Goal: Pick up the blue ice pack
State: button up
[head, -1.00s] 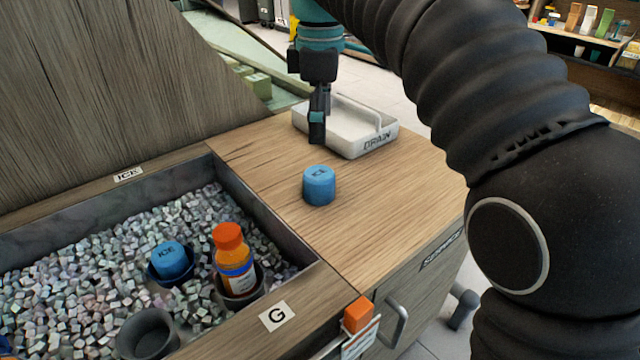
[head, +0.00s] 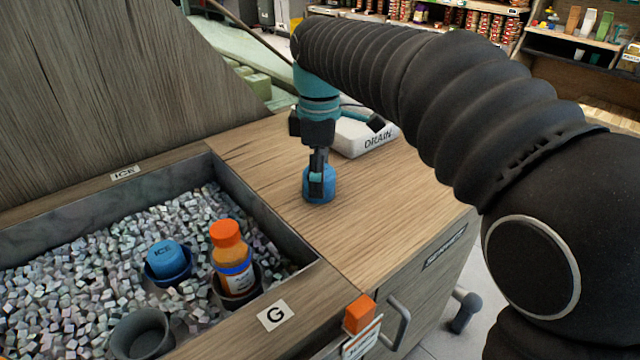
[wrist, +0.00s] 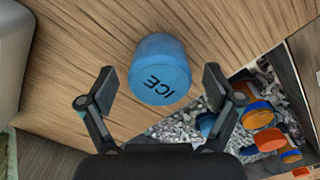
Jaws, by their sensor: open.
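A blue ice pack (head: 321,190), a short cylinder, stands upright on the wooden counter right of the ice bin. In the wrist view the ice pack (wrist: 160,70) shows its top marked ICE, ahead of and between the two spread fingers. My gripper (head: 316,185) is over the ice pack in the head view and hides part of it. In the wrist view my gripper (wrist: 158,85) is open and empty. I cannot tell whether a finger touches the pack. A second blue ice pack (head: 167,257) sits in a dark cup in the ice bin.
An orange-capped bottle (head: 231,258) stands in a cup in the ice bin, near an empty dark cup (head: 142,333). A white drain tray (head: 358,141) lies behind my gripper. The counter (head: 385,205) right of the pack is clear.

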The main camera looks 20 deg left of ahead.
jog(key=c, duration=1.3)
jog(key=shift+r, duration=0.1)
